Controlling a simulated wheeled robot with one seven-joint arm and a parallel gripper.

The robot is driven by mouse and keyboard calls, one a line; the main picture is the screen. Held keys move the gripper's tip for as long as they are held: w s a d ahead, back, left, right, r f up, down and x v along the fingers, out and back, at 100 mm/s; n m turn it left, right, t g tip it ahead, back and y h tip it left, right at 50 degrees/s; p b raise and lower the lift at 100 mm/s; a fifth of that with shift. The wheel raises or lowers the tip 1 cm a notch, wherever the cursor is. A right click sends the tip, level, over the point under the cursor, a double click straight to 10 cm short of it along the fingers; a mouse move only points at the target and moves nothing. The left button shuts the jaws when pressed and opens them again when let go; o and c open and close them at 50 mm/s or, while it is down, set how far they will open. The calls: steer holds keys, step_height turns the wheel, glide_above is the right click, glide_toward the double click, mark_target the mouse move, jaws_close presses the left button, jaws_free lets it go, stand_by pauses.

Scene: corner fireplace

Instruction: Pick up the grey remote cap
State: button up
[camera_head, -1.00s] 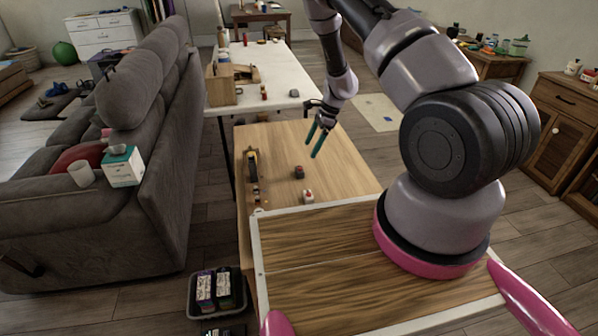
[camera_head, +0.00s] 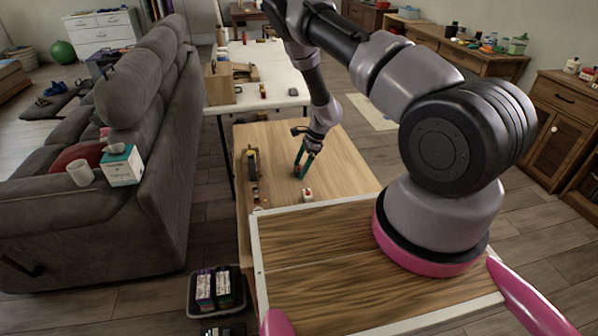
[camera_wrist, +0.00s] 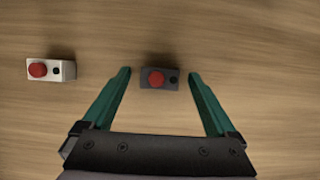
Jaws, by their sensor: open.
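The grey remote cap (camera_wrist: 159,78) is a small dark grey block with a red button and a black dot. It lies on the wooden table (camera_head: 338,177). In the wrist view it sits between the tips of my open gripper (camera_wrist: 160,73), with a gap on both sides. In the head view my gripper (camera_head: 300,171) points down at the table, and its fingers largely hide the grey cap there. I cannot tell the exact height of the fingertips above the table.
A similar white block with a red button (camera_wrist: 52,70) lies to the left in the wrist view; it also shows in the head view (camera_head: 307,195). A dark upright object (camera_head: 252,162) stands at the table's left edge. A white table (camera_head: 270,70) stands behind.

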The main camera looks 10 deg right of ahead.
steer(key=c, duration=1.3)
steer(key=shift+r, duration=0.15)
